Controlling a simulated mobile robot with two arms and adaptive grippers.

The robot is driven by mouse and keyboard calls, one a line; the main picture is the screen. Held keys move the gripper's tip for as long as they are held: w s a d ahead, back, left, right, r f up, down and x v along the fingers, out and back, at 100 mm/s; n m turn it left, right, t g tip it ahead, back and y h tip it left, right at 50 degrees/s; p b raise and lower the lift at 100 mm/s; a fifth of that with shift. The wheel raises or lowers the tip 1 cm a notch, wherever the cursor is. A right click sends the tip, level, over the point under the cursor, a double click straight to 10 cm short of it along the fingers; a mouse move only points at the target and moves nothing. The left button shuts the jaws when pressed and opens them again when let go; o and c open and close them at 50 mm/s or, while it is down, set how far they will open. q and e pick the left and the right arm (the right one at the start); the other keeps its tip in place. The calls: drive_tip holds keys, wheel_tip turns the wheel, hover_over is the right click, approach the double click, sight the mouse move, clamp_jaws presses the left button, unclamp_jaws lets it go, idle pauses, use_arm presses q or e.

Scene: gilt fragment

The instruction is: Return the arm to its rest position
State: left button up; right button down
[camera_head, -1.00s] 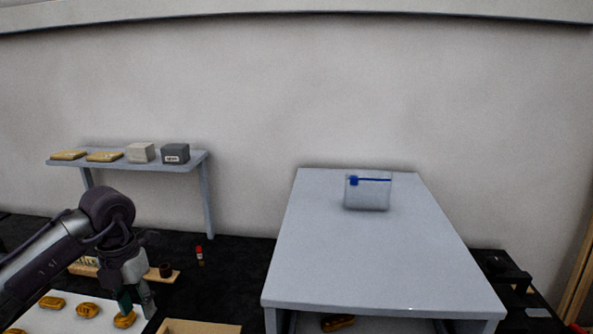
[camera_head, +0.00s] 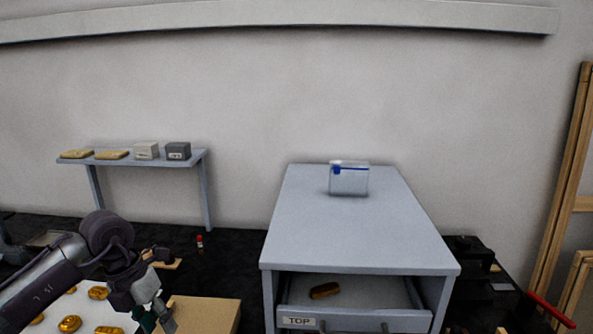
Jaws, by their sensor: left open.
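My left arm comes in from the lower left, and its gripper (camera_head: 158,318) is open near the bottom edge. It hangs beside a white surface (camera_head: 60,308) that bears several gilt pieces (camera_head: 70,323). One gilt fragment (camera_head: 325,290) lies in the open drawer labelled TOP (camera_head: 352,318) of the grey cabinet, well to the right of the gripper. I see nothing between the fingers. My right gripper is not in view.
A clear bag with a blue zip (camera_head: 349,180) stands on the grey cabinet (camera_head: 345,235). A tan box (camera_head: 205,312) is right of the gripper. A shelf (camera_head: 140,161) with boxes stands behind. A small red-capped bottle (camera_head: 199,242) stands on the dark surface.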

use_arm(q)
drive_tip(key=s+d+r+m+h, duration=0.15)
drive_tip(key=d+h, duration=0.35)
drive_tip(key=d, duration=0.6)
drive_tip(key=s+d+r+h, duration=0.1)
drive_tip(key=s+d+h, duration=0.2)
drive_tip(key=d+h, duration=0.55)
drive_tip(key=d+r+n+t+h, duration=0.3)
drive_tip(key=d+r+n+t, duration=0.1)
drive_tip(key=d+r, duration=0.25)
drive_tip(key=w+a+f+n+t+y, duration=0.1)
drive_tip(key=w+a+n+t+y, duration=0.1)
drive_tip(key=a+n+t+y, duration=0.7)
drive_tip(key=w+a+f+n+t+y, duration=0.1)
drive_tip(key=w+a+n+t+y, duration=0.15)
drive_tip(key=n+t, duration=0.8)
drive_tip(key=s+a+f+n+g+y, duration=0.4)
drive_tip(key=a+f+n+g+y, duration=0.35)
drive_tip(key=f+n, duration=0.25)
drive_tip(key=s+a+f+n+g, duration=0.1)
drive_tip(key=s+f+n+g, duration=0.1)
drive_tip(key=s+f+g, duration=0.8)
drive_tip(key=s+f+n+g, duration=0.25)
drive_tip(key=s+f, duration=0.45)
drive_tip(key=s, duration=0.7)
wheel_tip(320, 180, down, 25)
drive_tip(key=g, duration=0.2)
drive_tip(key=s+a+f, duration=0.3)
drive_tip(key=s+f, duration=1.4)
drive_tip(key=shift+m+g, duration=0.45)
